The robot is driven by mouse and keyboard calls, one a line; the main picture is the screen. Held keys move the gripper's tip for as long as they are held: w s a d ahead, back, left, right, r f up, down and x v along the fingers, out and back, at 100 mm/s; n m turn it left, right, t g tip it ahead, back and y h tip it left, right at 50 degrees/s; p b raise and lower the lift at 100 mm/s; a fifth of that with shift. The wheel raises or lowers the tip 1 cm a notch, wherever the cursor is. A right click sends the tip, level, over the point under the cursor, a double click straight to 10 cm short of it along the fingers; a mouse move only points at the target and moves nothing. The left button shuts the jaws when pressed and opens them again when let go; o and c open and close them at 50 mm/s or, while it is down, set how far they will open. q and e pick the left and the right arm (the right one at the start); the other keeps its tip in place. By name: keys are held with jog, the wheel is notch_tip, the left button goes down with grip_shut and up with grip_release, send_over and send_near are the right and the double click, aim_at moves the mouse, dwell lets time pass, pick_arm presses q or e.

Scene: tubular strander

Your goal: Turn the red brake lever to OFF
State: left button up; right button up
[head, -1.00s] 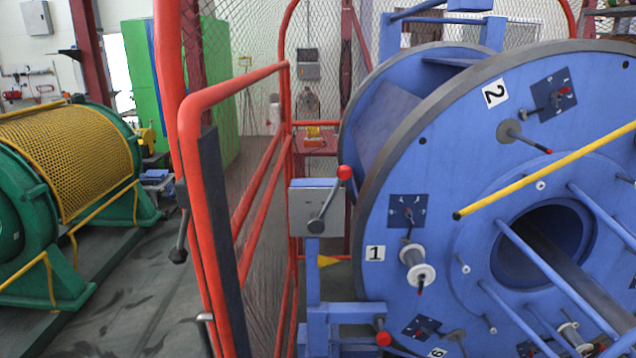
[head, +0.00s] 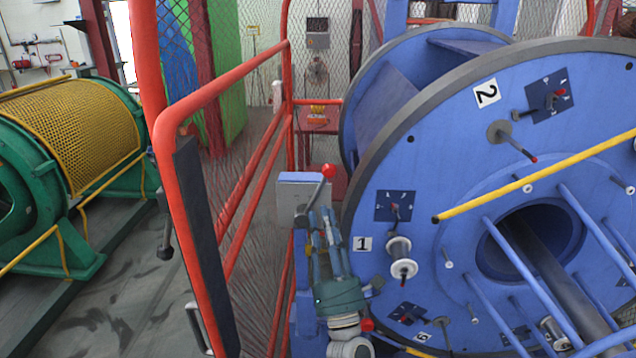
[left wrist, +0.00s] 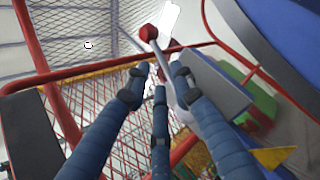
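The brake lever, a grey rod with a red knob (head: 328,171), slants up and right from the front of a grey box (head: 290,195) on a blue post. My left gripper (head: 322,215) is just below the knob, in front of the box and hiding its lower right part. My left gripper's fingers (left wrist: 158,75) stand apart, open, not closed on the lever. I cannot tell whether they touch it. No OFF marking is readable. My right gripper is not in view.
A red mesh gate frame (head: 190,200) stands left of the box. The large blue disc (head: 430,190) with bobbins and a yellow bar (head: 530,177) is close on the right. A green machine with yellow mesh stands far left.

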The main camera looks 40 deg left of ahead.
aim_at(317, 191)
pick_arm(q)
jog(key=p+x, duration=0.2)
jog(key=x, duration=0.4)
jog(key=shift+a+r+p, duration=0.15)
jog(key=shift+p, duration=0.2)
jog(key=shift+w+a+r, duration=0.25)
jog(key=shift+w+a, duration=0.1)
jog(key=shift+w, duration=0.05)
grip_shut()
jog(key=shift+h, duration=0.3)
